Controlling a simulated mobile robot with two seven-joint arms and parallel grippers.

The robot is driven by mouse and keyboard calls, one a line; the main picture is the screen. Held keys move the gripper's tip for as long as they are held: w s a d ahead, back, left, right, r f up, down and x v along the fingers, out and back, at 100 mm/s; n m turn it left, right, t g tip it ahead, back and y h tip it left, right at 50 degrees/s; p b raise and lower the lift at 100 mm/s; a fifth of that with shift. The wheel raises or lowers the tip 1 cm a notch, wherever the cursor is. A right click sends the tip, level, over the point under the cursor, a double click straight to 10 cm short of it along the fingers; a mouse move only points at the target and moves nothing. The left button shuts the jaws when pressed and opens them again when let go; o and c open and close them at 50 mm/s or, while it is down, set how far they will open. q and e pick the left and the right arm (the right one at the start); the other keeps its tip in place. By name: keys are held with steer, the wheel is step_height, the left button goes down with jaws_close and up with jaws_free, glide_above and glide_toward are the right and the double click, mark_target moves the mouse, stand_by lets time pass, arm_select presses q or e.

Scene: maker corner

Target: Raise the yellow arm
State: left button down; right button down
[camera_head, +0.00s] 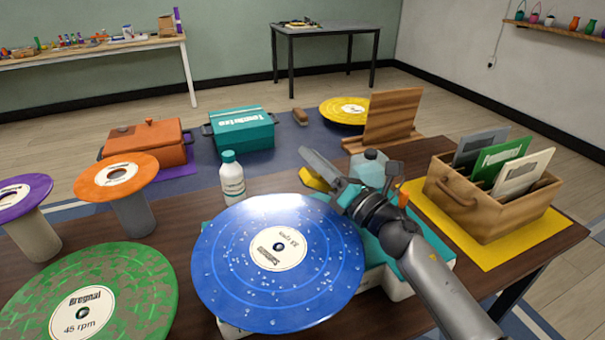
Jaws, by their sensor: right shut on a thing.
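A blue record (235,270) with a pale label lies on a teal and white record player (440,258) at the front middle of the table. A yellow piece (314,180), which looks like the yellow arm, shows just behind the record's far right edge. My right gripper (330,180) reaches in from the lower right and is shut on the yellow arm. The gripper covers most of the arm, so its tilt and its far end are hard to tell. My left gripper is not in view.
A white bottle with a green cap (232,180) stands behind the record. A wooden crate of sleeves (490,205) stands on a yellow mat (450,228) at right. Orange (115,172), purple (22,200) and green (90,295) records are at left. A wooden stand (392,118) is behind.

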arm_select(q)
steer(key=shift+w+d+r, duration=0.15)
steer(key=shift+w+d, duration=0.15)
arm_select(e)
steer(key=w+d+m+t+h, duration=0.1)
steer(key=d+m+t+h, duration=0.1)
steer(key=d+m, duration=0.3)
steer(key=w+d+r+m+t+h, duration=0.1)
steer(key=w+d+m+t+h, duration=0.1)
steer(key=m, duration=1)
steer(key=d+t+h, duration=0.1)
steer(key=d+h, duration=0.1)
steer(key=d, duration=0.1)
steer(key=shift+w+d+m+h, duration=0.15)
steer(key=shift+d+m+h, duration=0.05)
steer(key=shift+m+h, duration=0.2)
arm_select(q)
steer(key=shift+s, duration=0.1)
arm_select(e)
steer(key=c, duration=0.7)
jaws_free()
steer(key=shift+r, duration=0.1)
steer(key=shift+c, duration=0.2)
